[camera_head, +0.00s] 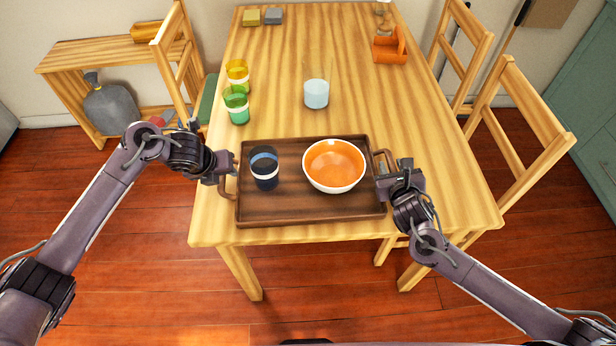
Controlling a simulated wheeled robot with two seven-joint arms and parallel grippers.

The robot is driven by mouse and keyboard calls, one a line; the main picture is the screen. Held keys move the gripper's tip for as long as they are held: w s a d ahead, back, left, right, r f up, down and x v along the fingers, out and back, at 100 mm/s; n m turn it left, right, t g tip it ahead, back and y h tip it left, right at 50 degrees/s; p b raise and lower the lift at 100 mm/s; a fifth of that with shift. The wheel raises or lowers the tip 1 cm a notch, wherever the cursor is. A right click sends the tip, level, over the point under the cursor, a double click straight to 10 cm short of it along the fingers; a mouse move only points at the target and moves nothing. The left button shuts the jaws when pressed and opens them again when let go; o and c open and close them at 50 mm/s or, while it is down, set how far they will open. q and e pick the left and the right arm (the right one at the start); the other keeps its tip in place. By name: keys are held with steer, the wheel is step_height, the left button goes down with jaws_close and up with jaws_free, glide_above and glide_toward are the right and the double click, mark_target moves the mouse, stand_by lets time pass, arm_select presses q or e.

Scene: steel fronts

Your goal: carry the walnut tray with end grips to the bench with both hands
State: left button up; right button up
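The walnut tray (311,208) lies level near the front edge of the table, with a grip at its left and right ends. On it are a dark blue cup with a white band (265,172) at the left and a white bowl, orange inside (334,164), at the right. My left gripper (229,169) is at the left end grip, and my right gripper (382,176) is at the right end grip. The fingers are too small and partly hidden to tell whether they are closed on the grips. The low wooden bench (80,52) stands against the wall at the back left.
A chair (176,50) stands between table and bench.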

arm_select(q)
jaws_close()
arm_select(e)
jaws_close()
arm_select(q)
steer(key=shift+w+r, duration=0.1)
steer(key=shift+r, duration=0.05)
arm_select(e)
steer(key=shift+w+r, duration=0.1)
steer(key=shift+r, duration=0.05)
arm_select(q)
steer(key=shift+r, duration=0.1)
arm_select(e)
steer(key=shift+r, duration=0.1)
